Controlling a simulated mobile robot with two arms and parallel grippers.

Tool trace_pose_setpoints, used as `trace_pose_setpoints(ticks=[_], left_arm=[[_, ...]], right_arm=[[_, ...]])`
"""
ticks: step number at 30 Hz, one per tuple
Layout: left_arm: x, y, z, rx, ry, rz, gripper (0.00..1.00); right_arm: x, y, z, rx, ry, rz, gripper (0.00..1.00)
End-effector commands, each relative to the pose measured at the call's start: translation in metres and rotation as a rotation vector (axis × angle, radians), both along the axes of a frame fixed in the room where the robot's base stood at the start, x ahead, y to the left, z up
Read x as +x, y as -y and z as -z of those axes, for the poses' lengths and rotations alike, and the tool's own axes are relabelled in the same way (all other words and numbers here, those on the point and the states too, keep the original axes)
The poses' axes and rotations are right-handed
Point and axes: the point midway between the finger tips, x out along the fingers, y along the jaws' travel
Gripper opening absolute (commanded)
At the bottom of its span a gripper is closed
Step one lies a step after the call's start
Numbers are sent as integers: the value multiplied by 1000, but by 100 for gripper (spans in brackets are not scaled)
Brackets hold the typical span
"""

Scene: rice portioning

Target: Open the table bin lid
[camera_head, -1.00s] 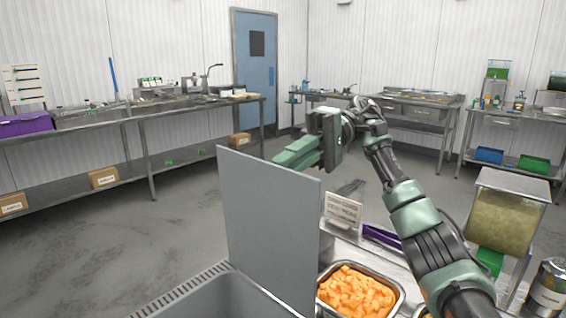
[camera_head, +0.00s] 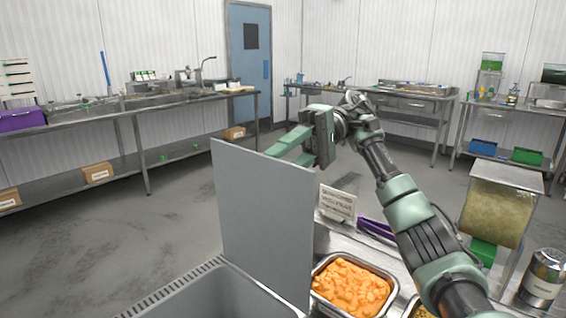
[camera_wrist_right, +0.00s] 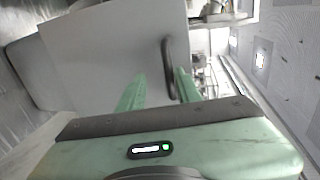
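The grey table bin lid (camera_head: 265,220) stands upright at the back of the grey bin (camera_head: 225,297), whose top is open in the head view. In the right wrist view the lid (camera_wrist_right: 110,50) is a flat pale panel with a dark curved handle (camera_wrist_right: 168,62). My right gripper (camera_head: 283,147) is behind the lid near its top edge, and the lid partly hides its fingers. In the right wrist view the fingers of my right gripper (camera_wrist_right: 160,85) are apart, with the handle end between them, nearer the right finger. My left gripper is not in view.
A metal pan of orange cubes (camera_head: 350,287) sits right of the bin. Behind it are a small sign (camera_head: 338,203) and a purple item (camera_head: 376,228). A clear container (camera_head: 497,212) and a metal canister (camera_head: 542,277) stand at the right. Open floor lies left of the bin.

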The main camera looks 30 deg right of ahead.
Motion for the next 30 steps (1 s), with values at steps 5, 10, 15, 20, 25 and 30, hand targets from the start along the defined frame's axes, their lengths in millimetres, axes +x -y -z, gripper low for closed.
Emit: trace_pose_setpoints(ticks=[5, 10, 15, 20, 25, 30], left_arm=[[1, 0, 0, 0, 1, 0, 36], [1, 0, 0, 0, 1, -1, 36], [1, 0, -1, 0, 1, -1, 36], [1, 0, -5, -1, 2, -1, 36], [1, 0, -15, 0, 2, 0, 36], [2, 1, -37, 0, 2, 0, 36]], right_arm=[[0, 0, 0, 1, 0, 1, 33], [0, 0, -1, 1, 1, 1, 33], [0, 0, -13, 2, 3, 0, 33], [0, 0, -46, 2, 7, 1, 33], [0, 0, -90, 2, 4, 2, 33], [-1, 0, -136, 0, 4, 2, 33]])
